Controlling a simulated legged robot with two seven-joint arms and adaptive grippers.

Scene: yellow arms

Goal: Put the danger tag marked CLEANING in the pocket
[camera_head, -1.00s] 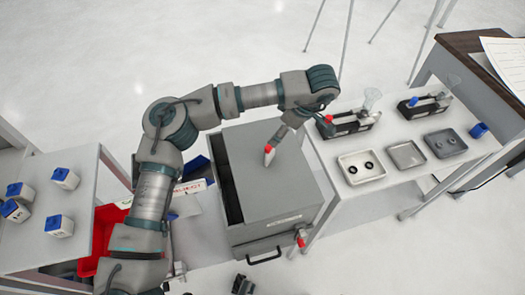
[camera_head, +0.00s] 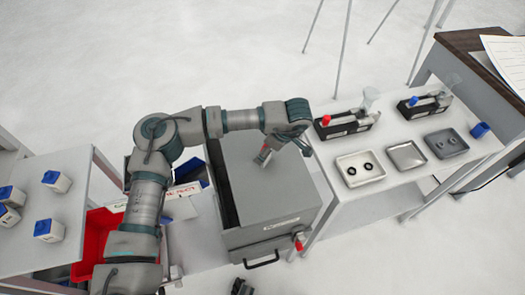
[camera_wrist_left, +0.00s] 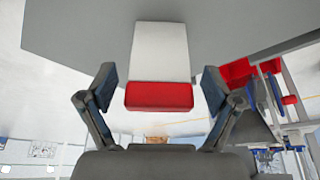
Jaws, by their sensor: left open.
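A red and white tag (camera_head: 264,155) is on the top of the grey cabinet (camera_head: 270,195), beside my left wrist. In the left wrist view a white tag with a red end (camera_wrist_left: 160,60) is against a grey surface, its red end toward me. My left gripper (camera_wrist_left: 160,88) is open, with a finger on each side of the tag's red end and gaps showing between. No lettering on the tag is legible. In the head view the fingers are mostly hidden by the wrist. I cannot make out a pocket.
A red-topped item (camera_head: 299,243) is at the cabinet's front corner, near the drawer handle (camera_head: 262,262). A bench with trays (camera_head: 361,168) and black fixtures (camera_head: 347,124) stands right. Blue-capped white blocks (camera_head: 50,228) and a red bin (camera_head: 92,245) are left.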

